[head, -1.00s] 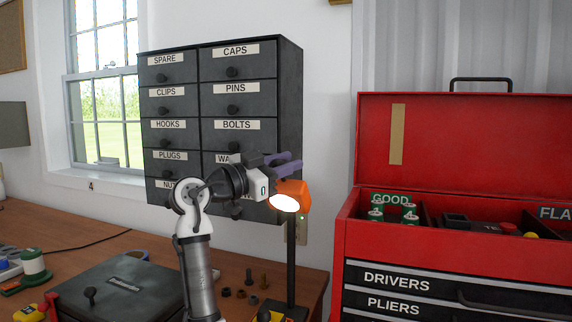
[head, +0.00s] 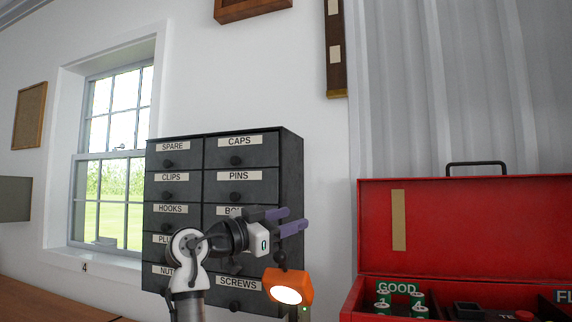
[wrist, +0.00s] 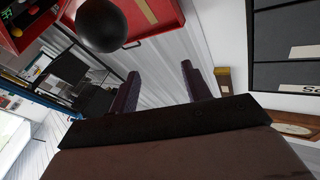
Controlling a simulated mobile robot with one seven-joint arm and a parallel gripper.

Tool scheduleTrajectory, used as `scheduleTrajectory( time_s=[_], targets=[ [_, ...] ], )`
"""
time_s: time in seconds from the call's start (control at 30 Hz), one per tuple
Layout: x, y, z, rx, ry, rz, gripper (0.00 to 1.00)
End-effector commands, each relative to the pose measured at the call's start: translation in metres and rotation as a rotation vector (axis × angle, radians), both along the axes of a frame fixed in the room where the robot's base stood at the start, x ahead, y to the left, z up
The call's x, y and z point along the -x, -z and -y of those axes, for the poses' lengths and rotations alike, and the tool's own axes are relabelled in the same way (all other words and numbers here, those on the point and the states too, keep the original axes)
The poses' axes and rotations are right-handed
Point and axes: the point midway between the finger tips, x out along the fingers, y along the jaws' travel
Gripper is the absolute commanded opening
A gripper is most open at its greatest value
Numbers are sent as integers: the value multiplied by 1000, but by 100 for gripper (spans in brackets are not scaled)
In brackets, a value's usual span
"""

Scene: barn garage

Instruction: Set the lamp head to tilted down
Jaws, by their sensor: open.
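The lamp's orange head (head: 291,282) is low in the head view, in front of the drawer cabinet's right edge. Its lit face points down and toward me. A small dark knob (head: 281,260) sticks up from its top. My gripper (head: 296,220) is above the lamp head, apart from it, with its purple fingers pointing right. In the wrist view my gripper (wrist: 160,82) has its fingers spread with nothing between them. A round black ball (wrist: 101,25) is close by at upper left, perhaps the lamp's knob. The lamp's post and base are out of view.
The dark drawer cabinet (head: 290,165) stands close behind my gripper. A red toolbox (head: 450,225) with its lid up is at right. The workbench (head: 40,305) shows at lower left.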

Motion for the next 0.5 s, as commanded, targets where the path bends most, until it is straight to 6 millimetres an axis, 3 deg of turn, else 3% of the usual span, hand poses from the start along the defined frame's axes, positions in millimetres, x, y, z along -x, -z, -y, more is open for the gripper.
scheduleTrajectory(
  time_s=[0.5],
  targets=[
    [1, -103, 0, 1, 0, 1, 48]
  ],
)
